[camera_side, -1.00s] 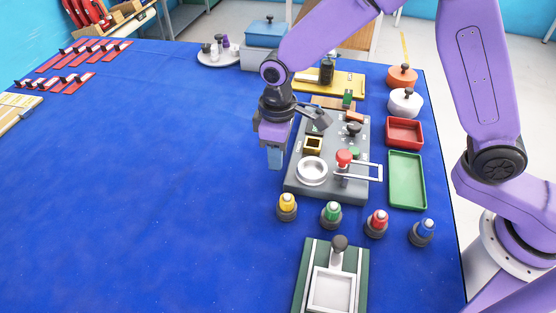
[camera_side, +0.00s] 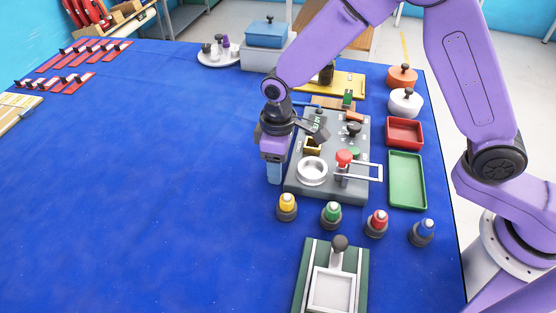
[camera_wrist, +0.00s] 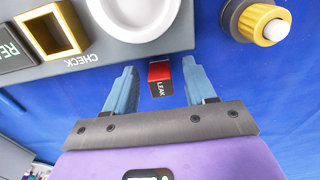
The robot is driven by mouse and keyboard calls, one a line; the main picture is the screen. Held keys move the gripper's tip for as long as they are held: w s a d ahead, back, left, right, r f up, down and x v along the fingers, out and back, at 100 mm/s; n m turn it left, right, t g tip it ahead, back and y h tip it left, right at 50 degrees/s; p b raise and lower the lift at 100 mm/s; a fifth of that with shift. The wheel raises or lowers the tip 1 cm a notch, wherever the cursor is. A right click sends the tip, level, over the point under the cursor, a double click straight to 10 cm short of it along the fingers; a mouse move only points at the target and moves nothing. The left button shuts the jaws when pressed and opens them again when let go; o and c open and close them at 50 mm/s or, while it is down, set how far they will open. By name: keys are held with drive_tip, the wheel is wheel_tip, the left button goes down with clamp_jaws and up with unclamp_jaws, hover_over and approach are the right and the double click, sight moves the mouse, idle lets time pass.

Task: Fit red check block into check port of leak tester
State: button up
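The red block (camera_wrist: 160,78), marked LEAK on a dark face, sits between the two blue fingers of my gripper (camera_wrist: 158,69) in the wrist view, with a gap on either side. My gripper is open and low over the mat, just left of the tester in the side view (camera_side: 274,172), where the block is hidden. The grey leak tester (camera_side: 300,187) has a yellow-framed square check port (camera_side: 316,147), partly hidden by my wrist. In the wrist view, the port (camera_wrist: 49,33) is at upper left, labelled CHECK, its opening empty.
On the tester are a white round dish (camera_side: 311,171), a red knob (camera_side: 344,158) and a metal bar handle (camera_side: 372,172). Several colour-topped buttons, including a yellow one (camera_side: 287,205), stand in front.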

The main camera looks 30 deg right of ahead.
drive_tip(key=shift+r, duration=0.15)
wheel_tip(320, 180, up, 12)
idle(0.4)
drive_tip(key=s+d+n, duration=0.3)
drive_tip(key=s+d, duration=1.9)
drive_tip(key=s, duration=0.3)
drive_tip(key=shift+n, duration=0.3)
drive_tip(key=shift+a, duration=0.1)
